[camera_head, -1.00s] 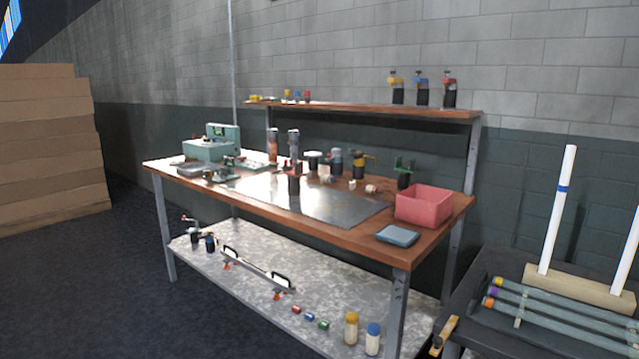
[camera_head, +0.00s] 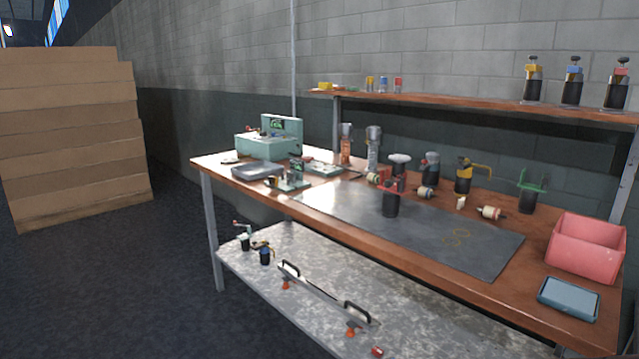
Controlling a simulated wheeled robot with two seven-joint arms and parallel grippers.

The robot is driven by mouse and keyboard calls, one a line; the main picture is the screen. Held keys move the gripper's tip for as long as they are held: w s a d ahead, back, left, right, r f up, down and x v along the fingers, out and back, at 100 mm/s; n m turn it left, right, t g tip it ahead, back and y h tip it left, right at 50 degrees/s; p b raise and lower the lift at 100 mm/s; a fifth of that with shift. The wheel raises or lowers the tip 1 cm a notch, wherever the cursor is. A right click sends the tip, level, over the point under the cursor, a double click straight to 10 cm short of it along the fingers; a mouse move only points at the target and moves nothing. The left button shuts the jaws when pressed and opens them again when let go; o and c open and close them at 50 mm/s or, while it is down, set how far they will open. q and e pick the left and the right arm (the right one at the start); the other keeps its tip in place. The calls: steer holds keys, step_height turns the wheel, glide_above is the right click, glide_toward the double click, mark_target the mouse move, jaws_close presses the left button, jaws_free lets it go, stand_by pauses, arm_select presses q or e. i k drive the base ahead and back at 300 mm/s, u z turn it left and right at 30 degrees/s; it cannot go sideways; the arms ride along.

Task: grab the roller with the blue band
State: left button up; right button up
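Three small cream rollers lie on the wooden bench top along the back of the dark metal plate. One roller (camera_head: 490,213) at the right shows a reddish band. A middle roller (camera_head: 424,193) has a band whose colour is too small to tell. A third roller (camera_head: 373,178) at the left seems to have a greenish or yellowish band. I cannot tell for sure which one carries a blue band. Neither of my grippers is in view.
The bench (camera_head: 400,290) also holds a pink bin (camera_head: 588,245), a blue-grey tray (camera_head: 569,298), a teal case (camera_head: 268,145) and a black pot with a red top (camera_head: 391,200). Stacked cardboard (camera_head: 75,140) stands left. Dark floor (camera_head: 130,290) before the bench is clear.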

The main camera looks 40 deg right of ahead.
mark_target(423, 193)
steer(key=z, duration=0.05)
steer(key=i, duration=1.45)
steer(key=z, duration=0.6)
